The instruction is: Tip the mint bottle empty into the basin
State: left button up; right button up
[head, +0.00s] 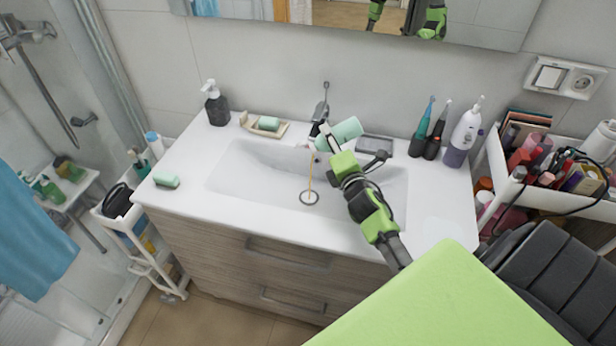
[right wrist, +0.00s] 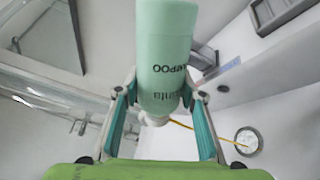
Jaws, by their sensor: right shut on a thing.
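The mint bottle (head: 347,130) is tilted over the basin (head: 250,182), its white neck low and to the left. A thin yellowish stream (head: 310,175) runs from the neck down to the round drain (head: 309,198). My right gripper (head: 341,146) is shut around the bottle's body above the basin. In the right wrist view the bottle (right wrist: 165,50) stands between the two fingers of the gripper (right wrist: 160,98), with dark lettering upside down. Its white neck (right wrist: 155,119) and the stream (right wrist: 195,129) show there too. My left gripper is not in view.
The faucet (head: 321,108) stands just behind the bottle. A soap dish (head: 264,127) and dark dispenser (head: 216,105) stand at the back left. Electric toothbrushes (head: 436,132) and a white-purple bottle (head: 464,135) stand at the right. The counter's front left is mostly clear beside a mint soap bar (head: 166,180).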

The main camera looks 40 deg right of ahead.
jog(key=shift+w+a+r+n, duration=0.1)
jog(key=shift+a+r+n, duration=0.15)
jog(key=shift+n, duration=0.3)
jog(key=shift+a+r+n, duration=0.1)
jog(key=shift+r+n, duration=0.2)
jog(key=shift+n, duration=0.25)
dwell(0.7)
jog(key=shift+w+a+f+n+b, duration=0.1)
jog(key=shift+a+f+n+b, duration=0.3)
jog(key=shift+n, duration=0.4)
dwell(1.0)
jog(key=shift+d+f, duration=0.1)
dwell(1.1)
